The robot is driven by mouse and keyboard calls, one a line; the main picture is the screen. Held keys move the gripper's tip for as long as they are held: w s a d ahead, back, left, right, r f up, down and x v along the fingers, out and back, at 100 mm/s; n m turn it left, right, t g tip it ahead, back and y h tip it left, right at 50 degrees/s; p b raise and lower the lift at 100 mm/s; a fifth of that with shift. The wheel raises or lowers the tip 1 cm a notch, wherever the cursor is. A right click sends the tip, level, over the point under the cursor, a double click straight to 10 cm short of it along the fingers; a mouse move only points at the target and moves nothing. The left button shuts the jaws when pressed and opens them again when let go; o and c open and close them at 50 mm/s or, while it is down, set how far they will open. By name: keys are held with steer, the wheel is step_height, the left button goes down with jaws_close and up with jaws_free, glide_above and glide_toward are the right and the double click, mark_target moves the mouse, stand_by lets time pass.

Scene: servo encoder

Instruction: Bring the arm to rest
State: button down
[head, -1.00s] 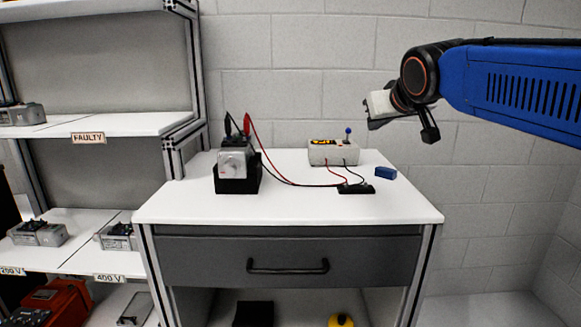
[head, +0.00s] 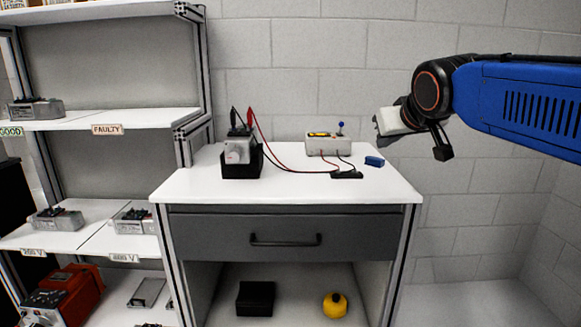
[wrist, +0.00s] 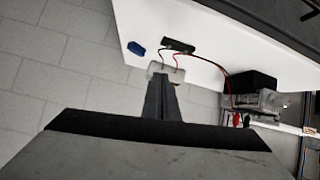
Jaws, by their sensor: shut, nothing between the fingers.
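My arm (head: 520,100) reaches in from the right edge of the head view, blue with a black wrist joint. My gripper (head: 380,126) points left, in the air to the right of and above the white workbench (head: 290,188). In the wrist view my gripper (wrist: 160,78) shows its two fingers together, shut, with nothing between them. The fingertips overlap the view of the white tester box (wrist: 167,70) but appear well apart from it. On the bench stand the tester box with a blue-tipped lever (head: 325,145) and a servo unit (head: 238,148) in a black holder.
A small blue block (head: 374,161) and a black connector strip (head: 347,175) lie on the bench. Red and black leads cross it. Shelves with several servo units stand left, with a FAULTY label (head: 107,130). A yellow object (head: 335,305) sits below the drawer. Floor at right is clear.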

steer(key=s+d+f+m+g, duration=0.1)
steer(key=s+d+f+g, duration=0.2)
steer(key=s+f, duration=1.1)
steer(key=s+d+f+m+g, duration=0.1)
steer(key=s+d+f+g, duration=0.2)
steer(key=s+f, duration=1.1)
step_height(320, 180, down, 2)
steer(key=shift+d+f+g+h, duration=0.1)
steer(key=shift+d+g+h, duration=0.2)
